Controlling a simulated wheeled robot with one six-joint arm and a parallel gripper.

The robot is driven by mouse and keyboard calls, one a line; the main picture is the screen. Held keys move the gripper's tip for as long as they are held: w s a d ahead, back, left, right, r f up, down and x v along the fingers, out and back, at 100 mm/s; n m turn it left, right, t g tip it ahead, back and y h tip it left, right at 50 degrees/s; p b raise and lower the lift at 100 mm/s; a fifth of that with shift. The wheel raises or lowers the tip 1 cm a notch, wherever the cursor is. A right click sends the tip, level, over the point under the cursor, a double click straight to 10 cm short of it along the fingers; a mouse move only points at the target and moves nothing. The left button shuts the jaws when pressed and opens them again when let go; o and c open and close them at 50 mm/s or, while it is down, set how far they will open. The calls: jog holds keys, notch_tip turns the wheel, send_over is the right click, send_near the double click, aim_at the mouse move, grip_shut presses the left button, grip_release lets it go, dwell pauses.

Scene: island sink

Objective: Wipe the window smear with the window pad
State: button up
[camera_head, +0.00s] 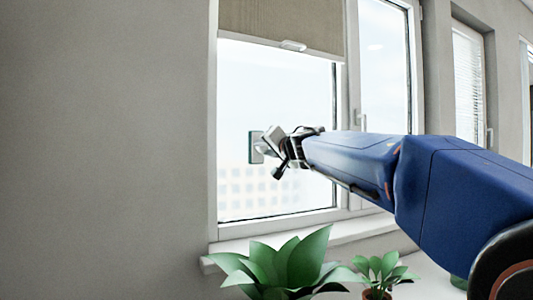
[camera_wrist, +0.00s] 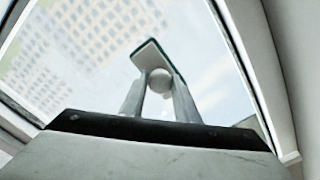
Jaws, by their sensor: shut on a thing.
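The window pad (camera_head: 255,147) is a thin, pale, upright slab with a dark green edge, close in front of the window pane (camera_head: 240,90). I cannot tell whether it touches the glass. My gripper (camera_head: 275,145) is shut on the pad from the right side. In the wrist view, the two fingers of my gripper (camera_wrist: 160,90) close around a round knob (camera_wrist: 160,80) on the back of the pad (camera_wrist: 151,55). I cannot make out a distinct smear on the bright glass.
A beige blind (camera_head: 280,22) covers the top of the window. A white sill (camera_head: 300,235) runs below it, with a large green plant (camera_head: 290,262) and a smaller potted plant (camera_head: 380,270) in front. A window handle (camera_head: 362,120) is on the frame behind my arm.

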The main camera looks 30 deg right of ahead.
jog(key=shift+d+r, duration=0.1)
jog(key=shift+r, duration=0.25)
jog(key=shift+s+d, duration=0.1)
jog(key=shift+d, duration=1.65)
jog(key=d, duration=1)
jog(key=shift+d, duration=0.2)
jog(key=shift+s, duration=2.8)
jog(key=shift+s, duration=1.55)
